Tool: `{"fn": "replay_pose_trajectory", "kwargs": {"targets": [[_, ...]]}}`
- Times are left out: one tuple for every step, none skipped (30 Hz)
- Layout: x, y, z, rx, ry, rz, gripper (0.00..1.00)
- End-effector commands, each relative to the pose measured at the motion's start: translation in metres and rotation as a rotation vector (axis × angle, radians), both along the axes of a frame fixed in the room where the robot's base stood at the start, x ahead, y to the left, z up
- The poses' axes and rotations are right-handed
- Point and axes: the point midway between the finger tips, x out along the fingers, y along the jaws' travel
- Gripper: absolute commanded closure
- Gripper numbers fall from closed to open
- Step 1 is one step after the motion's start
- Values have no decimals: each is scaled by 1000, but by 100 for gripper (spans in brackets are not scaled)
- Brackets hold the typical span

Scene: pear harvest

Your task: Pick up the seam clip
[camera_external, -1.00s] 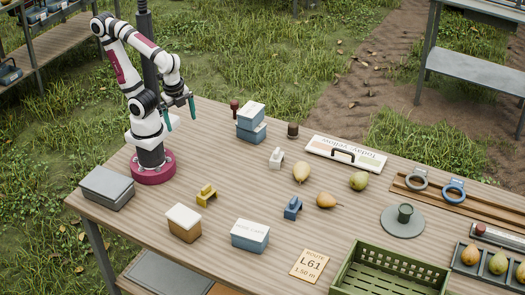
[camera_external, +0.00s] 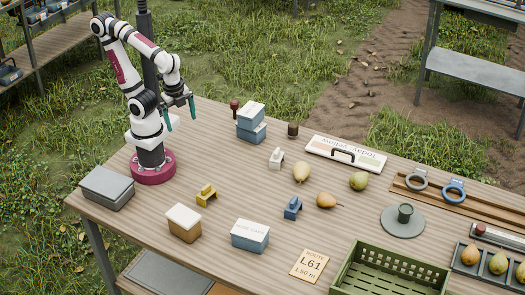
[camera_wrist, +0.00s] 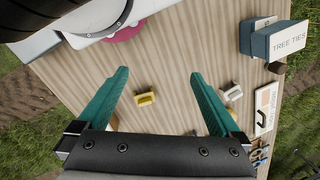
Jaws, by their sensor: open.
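Three small clip-shaped pieces stand on the wooden table (camera_external: 335,225): a yellow one (camera_external: 206,196), a white one (camera_external: 276,159) and a blue one (camera_external: 292,208). No readable label shows which is the seam clip. In the wrist view the yellow piece (camera_wrist: 145,98) lies between my fingers in the picture, and the white one (camera_wrist: 232,93) is beside the right finger. The blue one is mostly hidden there. My gripper (camera_external: 180,116) is open and empty, high above the table's back left part, apart from all three. Its teal fingers (camera_wrist: 159,74) are spread wide.
Near the pieces stand a white-lidded brown box (camera_external: 184,223), a blue box (camera_external: 250,236) and stacked boxes (camera_external: 251,122). A green crate (camera_external: 390,272) stands at the front. A grey box (camera_external: 107,188) is left.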

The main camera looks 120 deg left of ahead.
Motion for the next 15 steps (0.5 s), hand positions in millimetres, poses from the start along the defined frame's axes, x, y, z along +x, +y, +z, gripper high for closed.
{"fn": "replay_pose_trajectory", "kwargs": {"targets": [[0, 0, 0, 0, 0, 0, 0], [0, 0, 0, 0, 0, 0, 0], [0, 0, 0, 0, 0, 0, 0], [0, 0, 0, 0, 0, 0, 0], [0, 0, 0, 0, 0, 0, 0], [0, 0, 0, 0, 0, 0, 0], [0, 0, 0, 0, 0, 0, 0], [0, 0, 0, 0, 0, 0, 0], [0, 0, 0, 0, 0, 0, 0], [0, 0, 0, 0, 0, 0, 0], [0, 0, 0, 0, 0, 1, 0], [4, -2, 0, -5, -1, 7, 0], [11, -5, -1, -14, 0, 21, 0], [21, -10, -4, -27, -2, 43, 0], [40, -19, -8, -49, -9, 82, 0]]}}
